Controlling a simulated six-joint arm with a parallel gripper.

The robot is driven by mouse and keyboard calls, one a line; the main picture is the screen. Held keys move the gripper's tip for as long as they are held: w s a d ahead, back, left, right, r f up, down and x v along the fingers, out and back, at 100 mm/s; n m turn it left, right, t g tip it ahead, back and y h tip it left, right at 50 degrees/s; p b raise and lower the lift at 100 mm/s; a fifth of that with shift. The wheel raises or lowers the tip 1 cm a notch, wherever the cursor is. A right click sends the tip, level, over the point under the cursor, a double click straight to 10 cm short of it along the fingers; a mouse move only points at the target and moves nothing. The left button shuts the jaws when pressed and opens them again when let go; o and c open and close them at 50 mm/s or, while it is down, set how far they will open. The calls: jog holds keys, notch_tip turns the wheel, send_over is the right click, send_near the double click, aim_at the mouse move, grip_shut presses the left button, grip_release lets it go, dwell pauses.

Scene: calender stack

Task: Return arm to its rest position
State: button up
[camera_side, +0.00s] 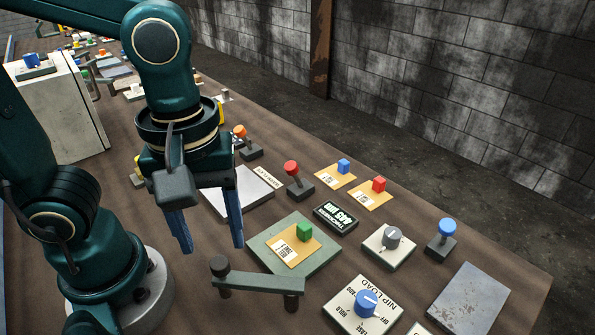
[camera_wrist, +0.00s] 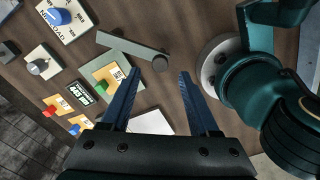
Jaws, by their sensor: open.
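My gripper (camera_side: 212,248) hangs pointing down above the brown table, with its two blue fingers apart and nothing between them. It also shows in the wrist view (camera_wrist: 158,72), where bare table and part of a grey bar are seen beyond the fingertips. In the side view the gripper is left of a grey-green plate (camera_side: 262,246) that bears an orange card (camera_side: 283,252) with a green block (camera_side: 304,231) on it. My gripper appears clear of these things.
A grey bar lever (camera_side: 258,283) stands near the gripper. Further right are a NIP LOAD dial (camera_side: 365,303), a grey knob (camera_side: 392,238), a blue-topped lever (camera_side: 446,232) and a red-topped lever (camera_side: 293,176). Red (camera_side: 379,184) and blue (camera_side: 344,166) blocks sit on cards. A white cabinet (camera_side: 60,115) stands left.

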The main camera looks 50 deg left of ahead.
jog(key=shift+r, duration=0.3)
jog(key=shift+w+a+r+n, duration=0.15)
jog(key=shift+w+a+n, duration=0.05)
jog(key=shift+a+n, duration=0.1)
jog(key=w+a+r+m+t, duration=0.1)
jog(key=w+a+m+t, duration=0.2)
jog(key=m, duration=0.9)
jog(key=a+t, duration=0.2)
jog(key=shift+a+r+t, duration=0.3)
jog(key=shift+r, duration=0.1)
